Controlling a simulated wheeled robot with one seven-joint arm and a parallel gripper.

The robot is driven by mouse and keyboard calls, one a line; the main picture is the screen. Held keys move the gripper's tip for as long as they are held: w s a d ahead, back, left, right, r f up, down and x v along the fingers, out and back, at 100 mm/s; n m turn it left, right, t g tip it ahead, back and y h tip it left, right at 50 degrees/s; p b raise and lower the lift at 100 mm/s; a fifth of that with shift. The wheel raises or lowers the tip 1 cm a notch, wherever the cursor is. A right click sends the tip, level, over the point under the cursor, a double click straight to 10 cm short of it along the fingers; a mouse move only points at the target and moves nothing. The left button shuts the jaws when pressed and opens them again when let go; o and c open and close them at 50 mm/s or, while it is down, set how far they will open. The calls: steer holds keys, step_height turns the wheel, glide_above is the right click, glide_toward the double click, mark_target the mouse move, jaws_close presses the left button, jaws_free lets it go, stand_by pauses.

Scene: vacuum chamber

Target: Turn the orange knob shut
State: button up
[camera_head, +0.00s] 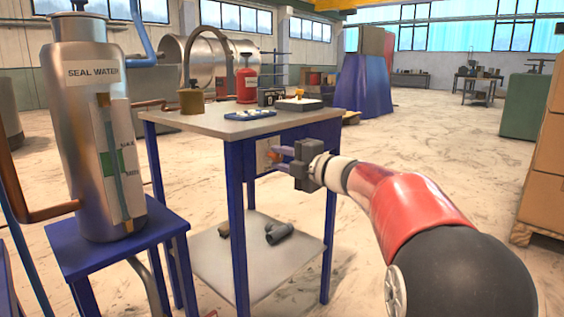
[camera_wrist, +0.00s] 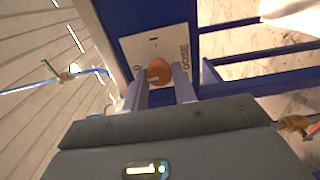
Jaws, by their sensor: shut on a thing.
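The orange knob (camera_wrist: 159,72) sits on a pale plate (camera_wrist: 130,48) with dark lettering, partly hidden. In the head view the plate (camera_head: 264,156) is fixed to the side of the blue-legged table (camera_head: 205,125), under its top. My gripper (camera_wrist: 163,90) reaches to the knob, with one finger on each side of it, and is shut on it.
On the tabletop stand a red bottle (camera_head: 246,84), a black tray (camera_head: 298,104) and small parts. Grey pipe fittings (camera_head: 279,233) lie on the lower shelf. A steel seal water tank (camera_head: 85,140) stands at left. Cardboard boxes (camera_head: 545,165) stand at right. The floor between is open.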

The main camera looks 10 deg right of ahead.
steer(key=shift+f, duration=0.1)
steer(key=o, duration=1)
steer(key=shift+c, duration=0.2)
steer(key=shift+s, duration=0.1)
steer(key=v, duration=0.7)
steer(key=shift+s+d, duration=0.2)
steer(key=shift+d, duration=0.05)
